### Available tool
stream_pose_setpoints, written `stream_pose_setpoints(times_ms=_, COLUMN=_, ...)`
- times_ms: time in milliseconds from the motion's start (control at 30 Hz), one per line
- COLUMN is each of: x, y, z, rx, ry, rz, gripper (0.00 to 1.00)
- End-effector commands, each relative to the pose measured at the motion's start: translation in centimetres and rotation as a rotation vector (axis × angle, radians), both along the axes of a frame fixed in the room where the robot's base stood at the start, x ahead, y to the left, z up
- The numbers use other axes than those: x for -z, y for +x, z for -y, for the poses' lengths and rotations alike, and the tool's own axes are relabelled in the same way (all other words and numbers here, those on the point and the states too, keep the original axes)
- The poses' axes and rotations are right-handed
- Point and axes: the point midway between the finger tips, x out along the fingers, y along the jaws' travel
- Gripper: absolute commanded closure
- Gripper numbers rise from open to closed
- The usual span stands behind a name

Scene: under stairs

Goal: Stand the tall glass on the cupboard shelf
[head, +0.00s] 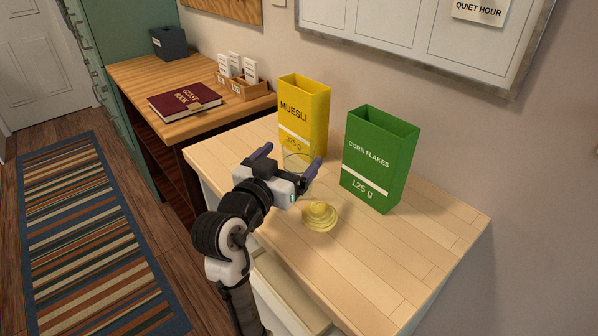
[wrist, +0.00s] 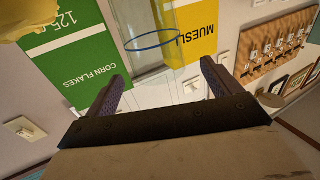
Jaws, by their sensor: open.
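In the head view the glass (head: 298,160) stands on the wooden worktop (head: 400,255) before the muesli box, partly hidden by my gripper. My gripper (head: 288,161) is open, its two purple fingers apart; they also show in the wrist view (wrist: 163,72). I cannot tell whether they touch the glass. A pale open compartment (head: 290,290) shows below the worktop's front edge; I cannot tell whether it holds the cupboard shelf.
A yellow muesli box (head: 305,105) and a green corn flakes box (head: 378,160) stand behind. A yellow lemon squeezer (head: 320,217) sits just right of my gripper. A desk (head: 150,75) with a guest book (head: 185,101) is at left. The worktop's right front is clear.

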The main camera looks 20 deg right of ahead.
Motion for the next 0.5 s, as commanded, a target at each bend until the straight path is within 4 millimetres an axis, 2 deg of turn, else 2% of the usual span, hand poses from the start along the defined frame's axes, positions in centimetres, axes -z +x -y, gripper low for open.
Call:
stream_pose_setpoints(times_ms=167, x=-0.1, y=0.8, z=0.9, rx=0.0, ry=0.001, rz=-0.001, gripper=0.1)
stream_pose_setpoints(times_ms=500, x=-0.1, y=3.6, z=4.4, rx=0.002, ry=0.001, rz=-0.002, gripper=0.1)
